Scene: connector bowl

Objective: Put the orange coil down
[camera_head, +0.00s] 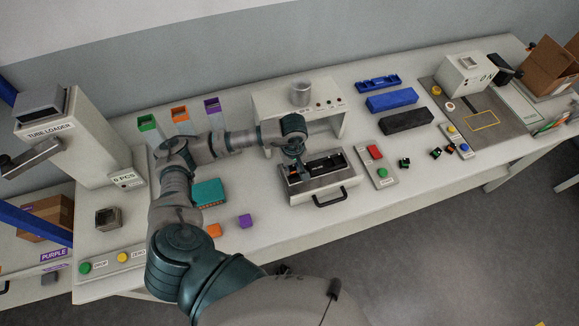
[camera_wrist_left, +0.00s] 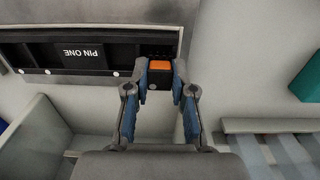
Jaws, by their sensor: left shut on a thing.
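My left gripper (camera_head: 293,168) comes down at the left end of the grey fixture box (camera_head: 322,184). In the left wrist view its two blue-padded fingers (camera_wrist_left: 161,80) are closed on the orange coil (camera_wrist_left: 159,65), which has an orange top and a dark body. The coil is at the end of the fixture's black slot (camera_wrist_left: 95,53) marked "PIN ONE". I cannot tell whether the coil is seated in the slot or just above it. In the head view the gripper largely hides the coil. My right gripper is not in view.
A button box (camera_head: 376,165) with red and green buttons stands right of the fixture. A white stand (camera_head: 340,100) is behind it. Small dark parts lie at right.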

